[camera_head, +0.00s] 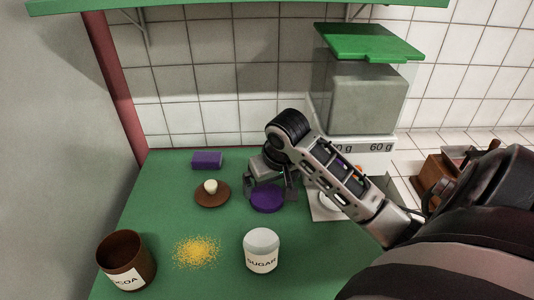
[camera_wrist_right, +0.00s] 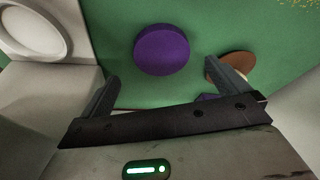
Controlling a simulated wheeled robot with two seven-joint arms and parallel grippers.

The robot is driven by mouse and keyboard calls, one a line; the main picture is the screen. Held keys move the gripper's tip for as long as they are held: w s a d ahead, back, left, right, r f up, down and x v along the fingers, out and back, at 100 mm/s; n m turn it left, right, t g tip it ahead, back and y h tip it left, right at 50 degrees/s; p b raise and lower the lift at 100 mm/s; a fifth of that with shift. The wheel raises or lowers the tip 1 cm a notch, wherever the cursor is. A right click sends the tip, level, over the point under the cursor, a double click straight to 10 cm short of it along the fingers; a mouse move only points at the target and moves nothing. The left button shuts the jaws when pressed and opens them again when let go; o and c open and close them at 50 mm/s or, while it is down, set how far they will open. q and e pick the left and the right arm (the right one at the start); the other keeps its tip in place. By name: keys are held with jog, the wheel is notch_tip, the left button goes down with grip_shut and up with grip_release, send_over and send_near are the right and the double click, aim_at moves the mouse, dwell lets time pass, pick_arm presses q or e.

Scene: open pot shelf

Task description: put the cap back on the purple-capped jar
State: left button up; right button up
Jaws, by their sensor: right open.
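A round purple cap (camera_head: 266,199) lies on the green counter just below my right gripper (camera_head: 270,186) in the head view. In the right wrist view the purple cap (camera_wrist_right: 161,50) lies beyond the fingertips, roughly centred between them. My right gripper (camera_wrist_right: 162,80) is open and empty, its fingers apart from the cap. I cannot make out the purple-capped jar's body; my right arm hides part of the counter. My left gripper is out of view.
A brown lid with a pale knob (camera_head: 211,194) and a purple block (camera_head: 207,160) lie left of the cap. A white SUGAR jar (camera_head: 261,252), an open brown COCOA jar (camera_head: 127,262) and yellow grains (camera_head: 197,251) are in front. A scale (camera_head: 365,149) stands behind right.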

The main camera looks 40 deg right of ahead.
aim_at(267, 195)
jog(key=shift+x, duration=2.6)
jog(key=shift+a, duration=0.1)
jog(key=c, duration=1)
